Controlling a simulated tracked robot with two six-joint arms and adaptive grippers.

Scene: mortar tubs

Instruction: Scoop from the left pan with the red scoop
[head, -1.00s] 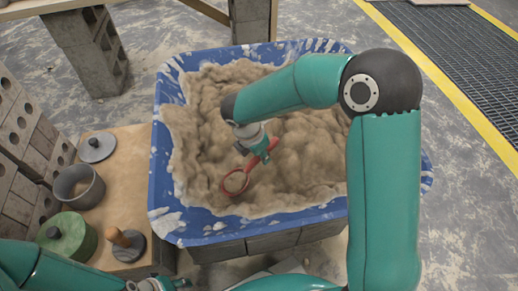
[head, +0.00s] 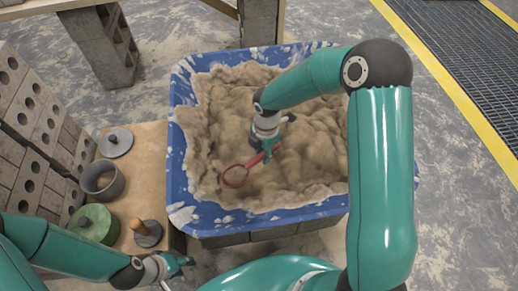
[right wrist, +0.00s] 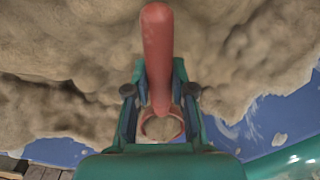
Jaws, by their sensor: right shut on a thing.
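My right gripper (head: 268,150) is shut on the handle of the red scoop (head: 236,177), over the mortar (head: 285,185) in the blue tub (head: 181,200). The scoop's ring-shaped bowl points to the lower left, at or just above the mortar; I cannot tell if it touches. In the right wrist view the red handle (right wrist: 157,50) stands between the fingers (right wrist: 160,100), with mortar colour inside the ring. An open grey pan (head: 102,180) stands on the wooden board left of the tub. My left gripper (head: 180,264) is by the tub's lower left corner; its jaw opening is unclear.
The wooden board (head: 148,185) also holds a grey lid with a knob (head: 115,142), a green lidded pot (head: 94,224) and a wooden-handled tool (head: 146,232). Brick stacks (head: 35,130) stand at the left. Floor is free right of the tub.

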